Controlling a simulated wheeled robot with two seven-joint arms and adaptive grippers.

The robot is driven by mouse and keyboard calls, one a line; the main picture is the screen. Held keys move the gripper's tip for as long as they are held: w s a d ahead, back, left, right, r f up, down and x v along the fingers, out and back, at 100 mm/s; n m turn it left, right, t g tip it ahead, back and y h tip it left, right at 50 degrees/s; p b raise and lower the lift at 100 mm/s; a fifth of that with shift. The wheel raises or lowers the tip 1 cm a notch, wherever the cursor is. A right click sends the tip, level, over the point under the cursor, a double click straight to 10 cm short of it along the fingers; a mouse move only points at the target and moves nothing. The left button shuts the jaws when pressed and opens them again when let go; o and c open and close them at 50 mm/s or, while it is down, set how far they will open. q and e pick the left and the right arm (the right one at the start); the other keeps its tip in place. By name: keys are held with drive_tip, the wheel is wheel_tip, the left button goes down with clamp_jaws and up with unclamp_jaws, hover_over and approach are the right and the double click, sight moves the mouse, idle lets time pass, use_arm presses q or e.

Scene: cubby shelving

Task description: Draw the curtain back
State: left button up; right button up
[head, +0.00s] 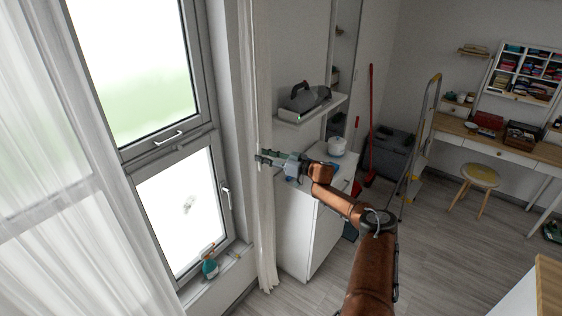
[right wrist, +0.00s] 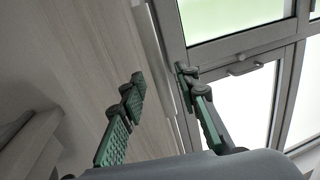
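A sheer white curtain (head: 60,190) hangs spread over the left part of the window in the head view. A second, narrow gathered length of white curtain (head: 266,235) hangs at the window's right side, down to the floor. My right gripper (head: 260,157) reaches in from the right, its fingertips overlapping this narrow curtain; I cannot tell whether they touch it. In the right wrist view its green-padded fingers (right wrist: 160,74) are apart, with no cloth clearly gripped between them. My left gripper is not in view.
The window (head: 180,205) has a handle and a sill with a spray bottle (head: 210,265). A white cabinet (head: 312,230) stands right of the narrow curtain, below a small shelf (head: 310,108). A stepladder (head: 422,140), stool (head: 480,176) and desk (head: 490,146) are farther right.

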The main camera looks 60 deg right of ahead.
drive_tip(key=s+d, duration=0.1)
drive_tip(key=s, duration=0.9)
drive_tip(key=shift+w+d, duration=0.1)
idle(0.4)
